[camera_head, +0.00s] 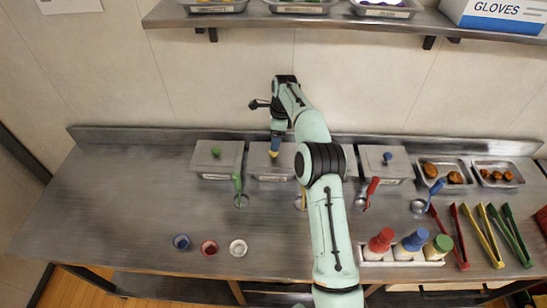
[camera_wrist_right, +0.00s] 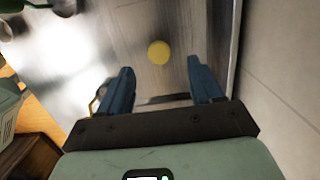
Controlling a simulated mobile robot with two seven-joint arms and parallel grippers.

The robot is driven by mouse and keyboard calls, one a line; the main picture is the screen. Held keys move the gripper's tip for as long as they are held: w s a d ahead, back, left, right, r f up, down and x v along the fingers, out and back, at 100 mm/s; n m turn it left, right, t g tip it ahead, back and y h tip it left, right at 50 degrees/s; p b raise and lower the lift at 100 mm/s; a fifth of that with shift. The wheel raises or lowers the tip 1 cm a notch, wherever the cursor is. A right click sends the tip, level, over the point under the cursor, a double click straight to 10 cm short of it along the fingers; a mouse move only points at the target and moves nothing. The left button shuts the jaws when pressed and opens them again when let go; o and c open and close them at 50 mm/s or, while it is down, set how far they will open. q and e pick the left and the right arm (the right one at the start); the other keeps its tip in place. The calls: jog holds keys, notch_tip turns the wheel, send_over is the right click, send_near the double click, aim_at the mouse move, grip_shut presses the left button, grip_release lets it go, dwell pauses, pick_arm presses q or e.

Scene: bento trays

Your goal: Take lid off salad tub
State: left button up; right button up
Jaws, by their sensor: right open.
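Several lidded metal tubs stand along the back of the counter. One lid (camera_head: 212,160) has a green knob and another (camera_head: 376,165) has a blue knob; a further tub is mostly hidden behind my arm. My right gripper (camera_head: 275,149) is above the lid (camera_head: 258,164) with a yellow knob. In the right wrist view the yellow knob (camera_wrist_right: 158,52) lies beyond the two open fingers of the gripper (camera_wrist_right: 158,80), roughly in line with the gap between them. The gripper holds nothing. Tub labels are too small to read, so I cannot tell which is the salad tub.
Ladles (camera_head: 238,190) lie before the tubs. Small cups (camera_head: 209,247) stand front left, squeeze bottles (camera_head: 380,243) and tongs (camera_head: 462,238) front right. Food trays (camera_head: 497,184) sit at the back right. A shelf (camera_head: 330,20) hangs above.

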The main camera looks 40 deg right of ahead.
aim_at(273, 155)
jog(key=f, duration=0.5)
jog(key=shift+w+a+f, duration=0.15)
jog(key=shift+a+f, duration=0.1)
jog(key=shift+f, duration=0.05)
grip_shut()
